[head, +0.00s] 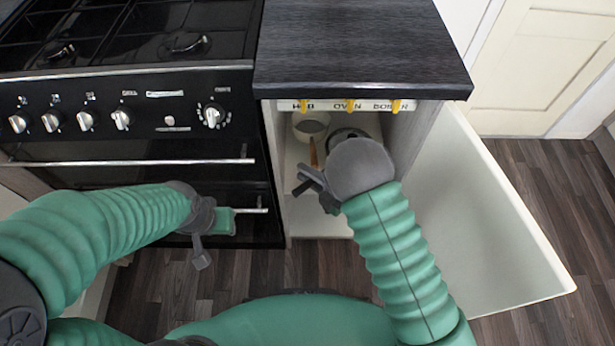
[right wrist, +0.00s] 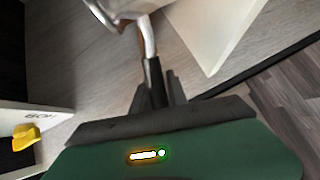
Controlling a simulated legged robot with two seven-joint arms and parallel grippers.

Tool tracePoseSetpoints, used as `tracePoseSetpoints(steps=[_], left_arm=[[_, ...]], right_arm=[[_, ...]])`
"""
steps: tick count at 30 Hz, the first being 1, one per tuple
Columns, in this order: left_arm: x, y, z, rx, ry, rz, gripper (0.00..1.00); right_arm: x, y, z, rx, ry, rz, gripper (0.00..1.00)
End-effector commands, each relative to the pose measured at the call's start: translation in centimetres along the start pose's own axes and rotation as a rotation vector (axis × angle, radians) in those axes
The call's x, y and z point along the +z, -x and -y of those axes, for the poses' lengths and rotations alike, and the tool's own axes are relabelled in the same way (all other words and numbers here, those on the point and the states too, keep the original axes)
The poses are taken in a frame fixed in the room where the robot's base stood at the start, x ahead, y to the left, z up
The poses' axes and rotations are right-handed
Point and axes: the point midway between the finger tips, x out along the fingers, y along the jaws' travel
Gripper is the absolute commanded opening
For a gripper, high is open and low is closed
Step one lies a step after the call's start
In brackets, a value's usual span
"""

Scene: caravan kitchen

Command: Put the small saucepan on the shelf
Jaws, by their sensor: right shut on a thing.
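My right gripper (head: 316,190) is at the mouth of the open cupboard under the counter. In the right wrist view the jaws (right wrist: 160,95) are shut on the dark end of a handle (right wrist: 152,72). A pale metal neck runs from it to a saucepan (right wrist: 122,8), cut off by the top edge. In the head view a pale round pan (head: 311,125) stands at the cupboard's left, with a brown handle-like stick (head: 313,153) below it. A dark-rimmed round thing (head: 347,132) is partly hidden behind my right wrist. My left gripper (head: 216,235) is before the oven; its jaw opening is unclear.
The cupboard door (head: 490,220) stands wide open at the right. Yellow switches (head: 350,105) line the strip under the dark worktop (head: 360,45). The cooker (head: 130,120) stands at the left. The cupboard's side panel (head: 412,135) is close to my right wrist.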

Motion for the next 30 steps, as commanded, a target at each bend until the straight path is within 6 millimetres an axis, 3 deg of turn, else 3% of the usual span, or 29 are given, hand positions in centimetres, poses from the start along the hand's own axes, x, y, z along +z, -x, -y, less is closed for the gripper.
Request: tracePoseSetpoints(steps=[2,11,12,16,26,30], left_arm=[[0.2,-0.9,0.0,0.000,0.000,0.000,0.36],[0.2,-0.9,0.0,0.000,0.000,0.000,0.36],[0.2,-0.8,0.0,0.000,0.000,0.000,0.36],[0.2,-0.8,0.0,0.000,0.000,0.000,0.36],[0.1,-0.5,0.0,0.000,0.000,0.000,0.36],[-0.1,0.4,0.0,0.000,0.000,0.000,0.36]], right_arm=[[0.3,-0.3,1.4,0.001,0.003,-0.001,0.00],[0.3,-0.4,1.4,0.002,0.003,-0.001,0.00],[0.3,-0.3,1.5,-0.001,-0.001,-0.001,0.23],[0.3,-0.3,1.5,-0.001,0.000,-0.001,0.40],[0.2,-0.2,1.2,-0.001,0.000,0.000,0.40],[0.3,2.0,1.1,-0.004,-0.002,0.003,0.40]])
